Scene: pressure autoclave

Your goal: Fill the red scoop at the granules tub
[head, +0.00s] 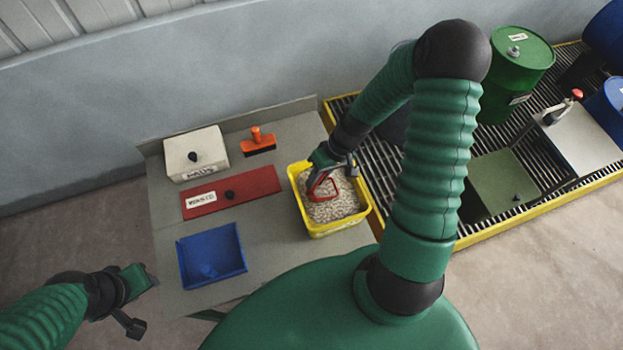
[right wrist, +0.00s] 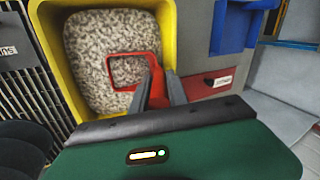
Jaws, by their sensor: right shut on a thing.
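The yellow tub (head: 342,230) of pale granules (head: 335,207) stands at the right end of the grey table; it also shows in the right wrist view (right wrist: 52,52). The red scoop (head: 324,186) is over the granules, inside the tub's outline. In the right wrist view the scoop (right wrist: 157,78) has its rim at the granules, with granules showing inside the rim; how deep it sits I cannot tell. My right gripper (right wrist: 160,95) is shut on the scoop's handle. My left gripper (head: 150,278) is off the table's left edge, away from the tub; its jaws are too unclear to judge.
A yellow-edged grating with a green drum (head: 517,62) lies to the right.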

